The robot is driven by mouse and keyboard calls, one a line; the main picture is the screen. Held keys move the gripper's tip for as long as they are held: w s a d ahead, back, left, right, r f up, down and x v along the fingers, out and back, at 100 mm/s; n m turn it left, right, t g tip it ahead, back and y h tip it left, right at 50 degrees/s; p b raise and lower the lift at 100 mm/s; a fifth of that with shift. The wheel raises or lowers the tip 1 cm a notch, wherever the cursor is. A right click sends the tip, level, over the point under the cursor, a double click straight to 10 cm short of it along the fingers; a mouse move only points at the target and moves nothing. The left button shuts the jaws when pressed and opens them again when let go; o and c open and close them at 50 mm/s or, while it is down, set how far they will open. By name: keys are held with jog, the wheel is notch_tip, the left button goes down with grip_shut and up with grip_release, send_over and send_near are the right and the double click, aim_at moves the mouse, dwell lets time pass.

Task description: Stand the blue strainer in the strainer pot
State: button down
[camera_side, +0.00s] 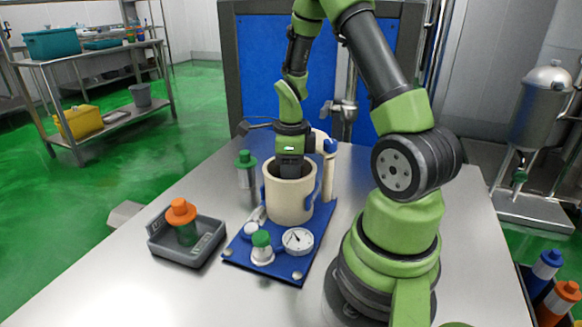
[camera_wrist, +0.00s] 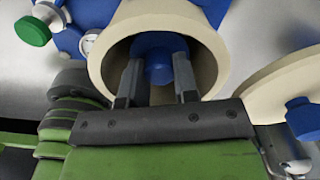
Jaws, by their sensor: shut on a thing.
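The strainer pot (camera_side: 289,200) is a cream cylinder standing on a blue base plate (camera_side: 312,245). In the side view my gripper (camera_side: 290,172) points down into its mouth, and the pot wall hides the fingertips. In the wrist view the pot's cream rim (camera_wrist: 104,62) surrounds my gripper (camera_wrist: 158,75). Its two grey fingers are shut on the blue strainer (camera_wrist: 157,50), which is inside the pot opening. The strainer's lower part is hidden, so I cannot tell whether it touches the pot floor.
A grey tray (camera_side: 160,249) holding an orange-capped item (camera_side: 181,212) is at the left. A green-capped container (camera_side: 246,168) stands behind the plate. A gauge (camera_side: 298,240) and green-topped fitting (camera_side: 261,245) sit in front of the pot. A cream upright (camera_side: 329,172) stands close behind it.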

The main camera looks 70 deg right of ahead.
jog(key=c, duration=0.8)
grip_release()
notch_tip(320, 180, up, 10)
jog(key=shift+f, duration=0.1)
jog(key=s+a+r+n+t, duration=0.2)
jog(key=a+r+n, duration=0.2)
jog(key=n, duration=0.5)
jog(key=s+a+r+n+t+y, duration=0.1)
jog(key=s+a+r+n+t, duration=0.1)
jog(key=a+n, duration=0.6)
jog(key=s+a+r+n+t+y, duration=0.1)
jog(key=s+a+r+n+t, duration=0.2)
jog(key=n, duration=0.8)
jog(key=shift+a+r, duration=0.65)
jog(key=shift+a, duration=0.35)
jog(key=shift+a+r, duration=0.65)
jog(key=shift+a, duration=0.3)
